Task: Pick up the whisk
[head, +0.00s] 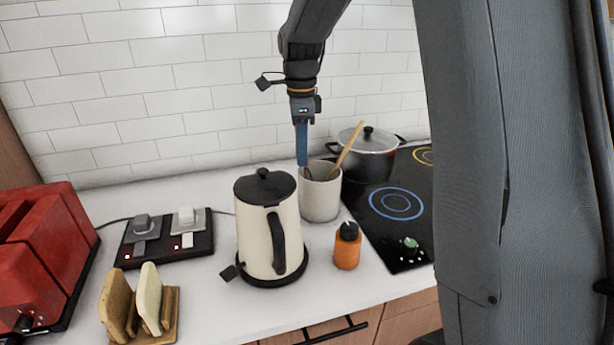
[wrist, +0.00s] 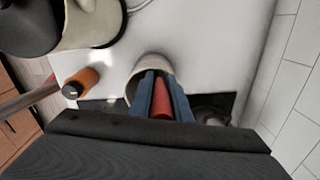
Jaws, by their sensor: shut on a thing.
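A cream crock (head: 320,198) stands on the counter between the kettle and the pot. It holds a wooden-handled utensil (head: 349,146) leaning right. My gripper (head: 302,164) points straight down, its blue fingertips at the crock's mouth. In the wrist view, my gripper (wrist: 161,76) has its two blue fingers closed around a red handle (wrist: 163,103), which appears to be the whisk's. The whisk's wire head is hidden, so I cannot confirm it by shape. The crock's rim (wrist: 152,58) shows just beyond the fingers.
A cream kettle (head: 258,235) stands left of the crock. An orange bottle (head: 347,250) is in front. A black lidded pot (head: 366,160) stands on the hob (head: 395,235) at right. A switch panel (head: 165,245), toast rack (head: 143,310) and red toaster (head: 40,260) are left. The tiled wall is behind.

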